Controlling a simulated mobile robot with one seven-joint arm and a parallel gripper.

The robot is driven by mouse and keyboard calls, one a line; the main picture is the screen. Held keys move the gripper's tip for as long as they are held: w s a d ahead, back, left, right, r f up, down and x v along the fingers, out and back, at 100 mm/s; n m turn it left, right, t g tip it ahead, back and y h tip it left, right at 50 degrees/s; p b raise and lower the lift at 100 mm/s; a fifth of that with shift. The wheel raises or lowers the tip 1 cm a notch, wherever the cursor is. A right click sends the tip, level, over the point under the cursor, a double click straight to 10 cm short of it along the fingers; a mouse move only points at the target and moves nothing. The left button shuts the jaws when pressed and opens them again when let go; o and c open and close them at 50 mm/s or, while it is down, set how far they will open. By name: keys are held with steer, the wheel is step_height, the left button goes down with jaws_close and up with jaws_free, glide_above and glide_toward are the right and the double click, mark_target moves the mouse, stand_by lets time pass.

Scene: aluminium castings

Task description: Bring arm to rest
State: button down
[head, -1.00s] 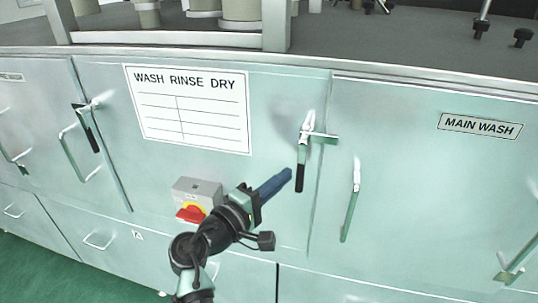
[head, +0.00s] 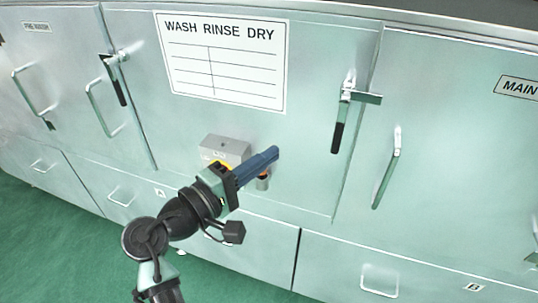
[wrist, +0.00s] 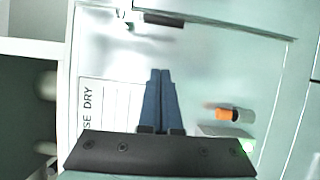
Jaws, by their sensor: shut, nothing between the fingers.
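My gripper (head: 272,154) is in front of the pale green metal cabinet, its blue fingers closed together and empty. In the head view it points up and right and covers part of a grey switch box (head: 226,148) on the cabinet front. In the wrist view the gripper (wrist: 160,72) points at the cabinet panel, with the switch box (wrist: 215,131) and an orange and grey knob (wrist: 228,114) to its right. I cannot tell whether the fingers touch the cabinet.
A "WASH RINSE DRY" sign (head: 222,62) is on the panel above my gripper. A latch handle with a black grip (head: 338,136) sticks out to the right, with a door handle (head: 387,172) beyond. Drawers with handles (head: 379,280) lie below. Green floor (head: 60,240) is open at lower left.

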steer(key=shift+a, duration=0.1)
steer(key=shift+w, duration=0.1)
step_height(320, 180, up, 20)
steer(key=d+m+t+y, duration=0.2)
steer(key=m+t+y, duration=0.4)
steer(key=m+y, duration=0.1)
steer(key=s+r+m+t+y, duration=0.2)
steer(key=s+r+t+y, duration=0.3)
steer(key=s+r, duration=1)
step_height(320, 180, up, 3)
steer(key=t, duration=0.3)
steer(key=shift+s+f+m, duration=0.2)
steer(key=shift+m, duration=0.2)
